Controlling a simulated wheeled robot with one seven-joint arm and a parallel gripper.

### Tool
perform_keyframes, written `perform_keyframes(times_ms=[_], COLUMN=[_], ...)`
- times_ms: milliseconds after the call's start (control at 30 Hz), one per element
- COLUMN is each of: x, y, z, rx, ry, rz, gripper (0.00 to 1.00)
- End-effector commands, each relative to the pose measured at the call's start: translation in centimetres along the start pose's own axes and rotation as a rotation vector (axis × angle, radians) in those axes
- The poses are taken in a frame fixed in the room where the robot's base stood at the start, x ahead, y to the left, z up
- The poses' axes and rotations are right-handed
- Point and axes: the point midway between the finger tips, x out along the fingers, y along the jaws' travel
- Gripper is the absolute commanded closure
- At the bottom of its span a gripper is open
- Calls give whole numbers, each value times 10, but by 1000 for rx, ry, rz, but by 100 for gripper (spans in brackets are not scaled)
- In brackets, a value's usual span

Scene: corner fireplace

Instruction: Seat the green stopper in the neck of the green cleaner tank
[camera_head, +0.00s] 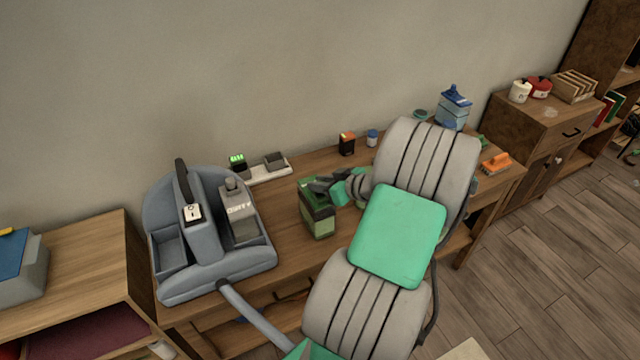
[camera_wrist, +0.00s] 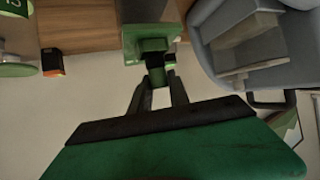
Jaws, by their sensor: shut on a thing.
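The green cleaner tank (camera_head: 318,222) stands upright on the wooden table, right of the grey-blue cleaner machine. In the wrist view the tank (camera_wrist: 150,38) is at the top centre. My gripper (camera_head: 322,184) is at the top of the tank in the head view. In the wrist view my gripper (camera_wrist: 158,84) is shut on the green stopper (camera_wrist: 156,76), which sits between the dark fingertips right by the tank. The stopper is hidden by the fingers in the head view. I cannot tell whether it is inside the neck or just above it.
The cleaner machine (camera_head: 200,262) with a grey tank (camera_head: 239,212) stands left. Behind are a charger with a green light (camera_head: 238,162), an orange-black box (camera_head: 347,144) and a blue jar (camera_head: 372,138). A blue jug (camera_head: 454,105) and an orange brush (camera_head: 496,163) are right.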

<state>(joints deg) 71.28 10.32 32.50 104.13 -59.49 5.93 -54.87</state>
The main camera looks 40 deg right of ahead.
Motion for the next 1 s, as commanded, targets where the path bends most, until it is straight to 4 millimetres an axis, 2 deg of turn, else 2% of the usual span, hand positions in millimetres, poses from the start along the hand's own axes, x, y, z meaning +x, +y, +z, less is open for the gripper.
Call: perform_keyframes(times_ms=[100, 467, 500, 700, 767, 1000], x=[6, 9, 8, 8, 8, 7], y=[0, 0, 0, 0, 0, 0], z=[11, 17, 16, 15, 15, 14], rx=[2, -1, -1, 0, 0, -1], ry=[0, 1, 1, 1, 1, 1], rz=[0, 2, 2, 2, 2, 2], gripper=[100, 100, 77, 60, 56, 56])
